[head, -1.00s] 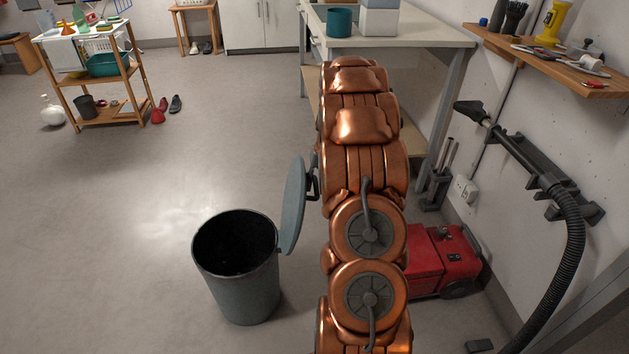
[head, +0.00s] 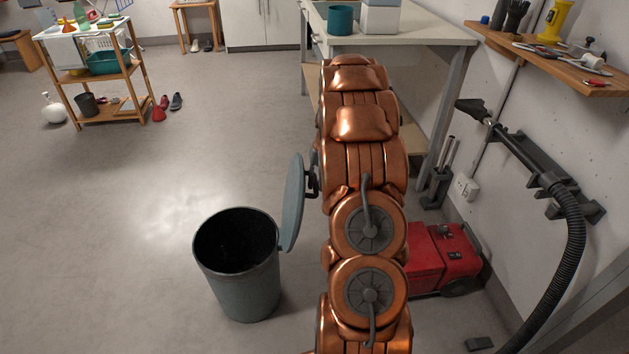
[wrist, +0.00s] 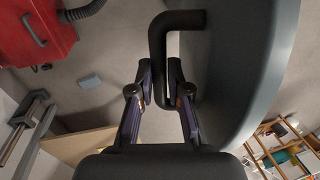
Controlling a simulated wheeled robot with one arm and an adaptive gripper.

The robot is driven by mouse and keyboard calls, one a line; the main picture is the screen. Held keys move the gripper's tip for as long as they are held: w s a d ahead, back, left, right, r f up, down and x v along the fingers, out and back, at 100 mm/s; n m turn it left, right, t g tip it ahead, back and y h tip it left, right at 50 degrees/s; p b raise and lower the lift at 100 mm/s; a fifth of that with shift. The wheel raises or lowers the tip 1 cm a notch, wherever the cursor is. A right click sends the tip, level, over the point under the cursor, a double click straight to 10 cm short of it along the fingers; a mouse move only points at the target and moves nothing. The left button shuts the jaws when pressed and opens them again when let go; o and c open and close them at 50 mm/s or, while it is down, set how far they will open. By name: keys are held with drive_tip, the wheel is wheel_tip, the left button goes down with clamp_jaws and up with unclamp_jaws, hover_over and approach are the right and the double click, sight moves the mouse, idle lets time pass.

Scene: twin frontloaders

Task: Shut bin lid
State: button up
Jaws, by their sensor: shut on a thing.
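The grey bin (head: 238,275) stands on the floor, its round mouth open and its dark inside showing. Its blue-grey lid (head: 292,203) stands upright at the bin's right rim. In the wrist view the lid (wrist: 245,80) fills the right side, with a dark bent handle (wrist: 157,50) on its face. My gripper (wrist: 161,85) has its two fingers closed on the handle, one on each side. In the head view my gripper is mostly hidden behind my copper arm, with a dark bit (head: 312,182) showing beside the lid.
A red machine (head: 440,262) sits on the floor right of my arm, by the wall with a black hose (head: 570,255). A workbench (head: 400,38) stands behind. A wooden shelf cart (head: 100,90) is at the far left. The floor left of the bin is clear.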

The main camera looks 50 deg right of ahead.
drive_tip(key=shift+w+a+r+p, duration=0.25)
drive_tip(key=shift+w+a+r, duration=0.1)
drive_tip(key=shift+w+a, duration=0.25)
drive_tip(key=shift+w+a+r+p, duration=0.2)
drive_tip(key=shift+w+a+r, duration=0.15)
drive_tip(key=shift+w+a, duration=0.25)
drive_tip(key=shift+s, duration=0.1)
drive_tip(key=shift+w+a+r, duration=0.15)
drive_tip(key=shift+w+a, duration=0.1)
drive_tip(key=shift+a, duration=0.05)
drive_tip(key=shift+w+a+r+p, duration=0.2)
drive_tip(key=shift+w+a+p, duration=0.05)
drive_tip(key=shift+w+a, duration=0.3)
drive_tip(key=shift+w+a+r+p, duration=0.15)
drive_tip(key=shift+w+a+p, duration=0.2)
drive_tip(key=shift+a, duration=0.3)
drive_tip(key=shift+w+a, duration=0.1)
drive_tip(key=shift+w, duration=0.05)
drive_tip(key=shift+w+a+r+p, duration=0.1)
drive_tip(key=shift+w+a+p, duration=0.25)
drive_tip(key=shift+w+a, duration=1.15)
drive_tip(key=shift+s+a, duration=0.1)
drive_tip(key=shift+a, duration=0.05)
